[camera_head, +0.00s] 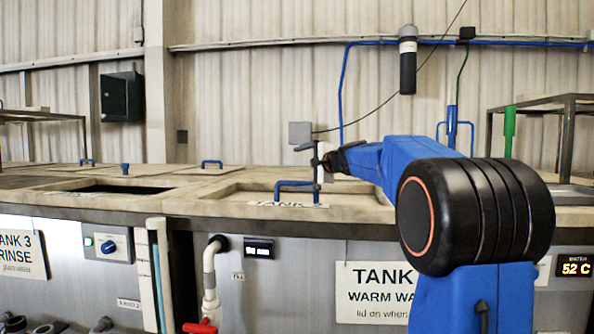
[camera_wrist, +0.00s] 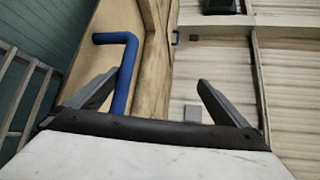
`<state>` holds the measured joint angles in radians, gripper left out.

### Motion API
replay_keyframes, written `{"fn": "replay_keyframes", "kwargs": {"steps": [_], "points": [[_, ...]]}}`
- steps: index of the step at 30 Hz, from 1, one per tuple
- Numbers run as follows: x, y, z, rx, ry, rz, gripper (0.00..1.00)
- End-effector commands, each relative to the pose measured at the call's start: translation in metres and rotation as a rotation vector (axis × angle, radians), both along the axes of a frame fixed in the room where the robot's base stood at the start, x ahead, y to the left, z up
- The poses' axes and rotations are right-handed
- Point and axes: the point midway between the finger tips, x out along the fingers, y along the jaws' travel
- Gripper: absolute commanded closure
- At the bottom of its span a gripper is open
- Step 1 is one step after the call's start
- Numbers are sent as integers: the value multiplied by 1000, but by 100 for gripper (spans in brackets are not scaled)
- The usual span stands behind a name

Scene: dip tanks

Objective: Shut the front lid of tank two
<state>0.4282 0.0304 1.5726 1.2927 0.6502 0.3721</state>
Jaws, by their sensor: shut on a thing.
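The front lid of tank two (camera_head: 240,195) is a beige panel with a blue handle (camera_head: 295,184), on the tank top above a sign (camera_head: 370,302) reading "TANK", its number hidden by my arm. How fully the lid is seated cannot be told. My gripper (camera_head: 308,163) is at the right end of the handle. In the wrist view my gripper (camera_wrist: 160,92) shows both fingers, with the blue handle (camera_wrist: 125,75) beside the left one. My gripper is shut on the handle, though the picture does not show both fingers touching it.
A dark opening (camera_head: 125,189) lies in the tank top to the left. Other lids with blue handles (camera_head: 211,163) lie behind. A metal rack (camera_head: 540,110) stands at right. A grey box (camera_head: 300,132) is on the wall behind my gripper. A white pipe (camera_head: 209,280) runs down the tank front.

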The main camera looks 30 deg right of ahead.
Motion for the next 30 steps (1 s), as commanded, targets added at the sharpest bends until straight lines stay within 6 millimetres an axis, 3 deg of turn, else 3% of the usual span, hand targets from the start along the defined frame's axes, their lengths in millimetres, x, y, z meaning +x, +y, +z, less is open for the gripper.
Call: {"fn": "replay_keyframes", "kwargs": {"steps": [1, 26, 27, 29, 30], "points": [[-8, -3, 17, -7, -23, -8, 18], [-53, -12, 23, -8, -23, -11, 18], [-55, -13, 23, -7, -23, -10, 21], [-58, -13, 23, -8, -21, -9, 62], [-60, -13, 22, -7, -19, -8, 66]]}}
